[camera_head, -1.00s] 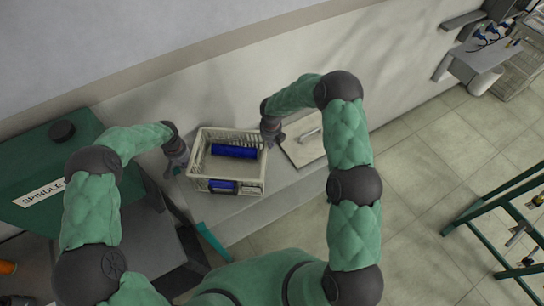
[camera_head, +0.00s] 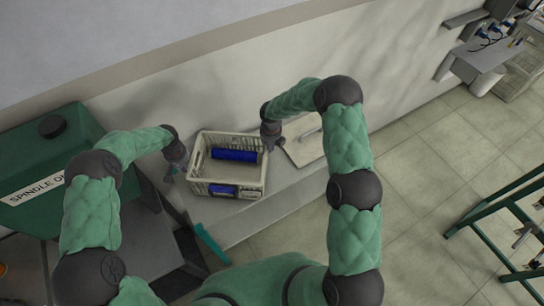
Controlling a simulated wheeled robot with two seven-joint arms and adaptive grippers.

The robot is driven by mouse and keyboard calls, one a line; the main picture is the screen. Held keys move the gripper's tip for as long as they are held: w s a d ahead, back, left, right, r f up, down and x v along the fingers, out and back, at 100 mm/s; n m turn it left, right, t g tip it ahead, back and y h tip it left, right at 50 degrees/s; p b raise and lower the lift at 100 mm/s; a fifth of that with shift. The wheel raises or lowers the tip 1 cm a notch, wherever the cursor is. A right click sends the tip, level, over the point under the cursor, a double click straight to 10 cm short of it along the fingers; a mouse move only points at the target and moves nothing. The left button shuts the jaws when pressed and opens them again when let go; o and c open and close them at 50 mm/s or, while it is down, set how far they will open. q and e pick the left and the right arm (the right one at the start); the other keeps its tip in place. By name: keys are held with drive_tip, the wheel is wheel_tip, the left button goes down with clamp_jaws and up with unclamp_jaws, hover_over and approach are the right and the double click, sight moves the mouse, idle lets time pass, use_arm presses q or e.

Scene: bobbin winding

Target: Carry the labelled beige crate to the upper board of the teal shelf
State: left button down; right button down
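The beige crate (camera_head: 227,194) is an open, slatted box in the middle of the head view.
A flat beige panel (camera_head: 306,141) lies right of the crate. A green box (camera_head: 45,160) with a "SPINDLE" sign is at the left. A dark green frame (camera_head: 490,208) stands at the right edge. Tiled floor (camera_head: 405,190) between is clear.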

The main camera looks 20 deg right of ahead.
use_arm(q)
drive_tip(key=shift+s+d, duration=0.1)
drive_tip(key=c, duration=1.6)
unclamp_jaws()
drive_tip(key=shift+a, duration=0.35)
drive_tip(key=shift+o, duration=0.5)
drive_tip(key=shift+a, duration=0.35)
use_arm(e)
drive_tip(key=shift+d+r, duration=0.1)
drive_tip(key=shift+d, duration=0.5)
use_arm(q)
drive_tip(key=shift+a+r, duration=0.1)
use_arm(e)
drive_tip(key=c, duration=1.5)
unclamp_jaws()
drive_tip(key=shift+d, duration=0.1)
use_arm(q)
drive_tip(key=shift+r, duration=0.1)
wheel_tip(320, 180, up, 12)
drive_tip(key=shift+s, duration=0.3)
use_arm(e)
wheel_tip(320, 180, up, 12)
drive_tip(key=shift+s, duration=0.4)
